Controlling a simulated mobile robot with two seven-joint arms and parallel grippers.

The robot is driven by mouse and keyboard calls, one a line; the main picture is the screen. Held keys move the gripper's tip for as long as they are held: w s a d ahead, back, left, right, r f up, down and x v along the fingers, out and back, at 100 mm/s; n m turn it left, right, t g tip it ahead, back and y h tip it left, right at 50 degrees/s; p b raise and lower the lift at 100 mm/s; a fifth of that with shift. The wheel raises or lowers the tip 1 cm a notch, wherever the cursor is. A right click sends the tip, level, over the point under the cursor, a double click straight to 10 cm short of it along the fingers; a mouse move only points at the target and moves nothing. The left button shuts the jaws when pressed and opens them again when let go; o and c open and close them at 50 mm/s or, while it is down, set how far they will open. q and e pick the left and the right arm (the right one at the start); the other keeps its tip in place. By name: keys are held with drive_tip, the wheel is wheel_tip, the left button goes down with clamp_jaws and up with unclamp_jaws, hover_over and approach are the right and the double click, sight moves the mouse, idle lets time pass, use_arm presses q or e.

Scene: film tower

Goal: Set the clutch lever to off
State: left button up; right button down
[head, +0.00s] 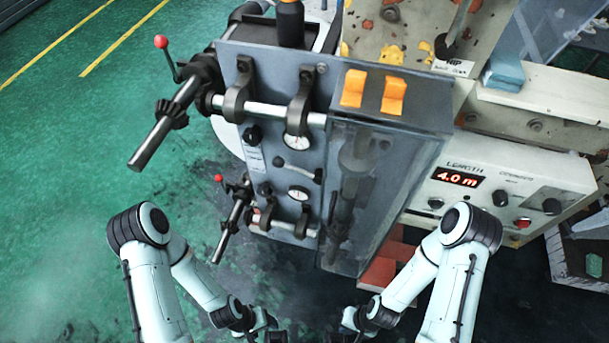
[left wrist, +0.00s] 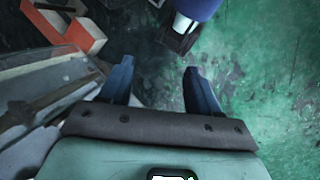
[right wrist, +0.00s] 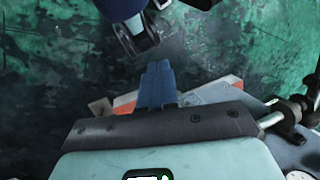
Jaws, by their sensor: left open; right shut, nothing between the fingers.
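No lever carries a readable clutch label, so I cannot tell which one is the clutch lever. On the grey panel (head: 270,75) in the head view are a small dark lever (head: 297,171) between two dials, and two red-knobbed cranks, an upper (head: 161,42) and a lower (head: 219,178). A black upright handle (head: 290,22) stands on top, and a lever by the NIP label (head: 458,22) is further right. My left gripper (left wrist: 158,70) is open and empty. My right gripper (right wrist: 158,66) is shut and empty. Both are low, apart from the panel; their fingertips show only in the wrist views.
A control box (head: 500,185) with a red 4.0 m display is further right. Orange-red blocks (head: 380,272) lie below. Green floor (head: 70,150) at left is free.

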idle(0.3)
use_arm(q)
drive_tip(key=shift+o, duration=0.6)
drive_tip(key=m+t+y+b, duration=0.2)
drive_tip(key=m+t+b, duration=0.2)
drive_tip(key=t+b, duration=1.45)
approach(279, 166)
drive_tip(key=shift+t, duration=0.25)
drive_tip(key=w, duration=0.3)
drive_tip(key=w+b, duration=0.1)
drive_tip(key=w, duration=0.2)
drive_tip(key=w+d+b, duration=0.1)
drive_tip(key=w, duration=0.3)
drive_tip(key=shift+w+f, duration=0.15)
drive_tip(key=shift+f, duration=0.25)
drive_tip(key=shift+w+r, duration=0.1)
drive_tip(key=shift+w, duration=0.6)
use_arm(e)
drive_tip(key=w+d+f+t, duration=0.1)
drive_tip(key=w+f, duration=0.2)
drive_tip(key=f, duration=0.4)
drive_tip(key=w+d+f+t+h, duration=0.1)
drive_tip(key=w+d+f, duration=0.1)
drive_tip(key=f, duration=0.5)
drive_tip(key=w+d+f+m+t, duration=0.1)
drive_tip(key=w+d+f+t, duration=0.1)
drive_tip(key=w+f, duration=0.3)
drive_tip(key=shift+d+f+h, duration=0.2)
drive_tip(key=shift+f+h, duration=0.2)
drive_tip(key=shift+f, duration=0.8)
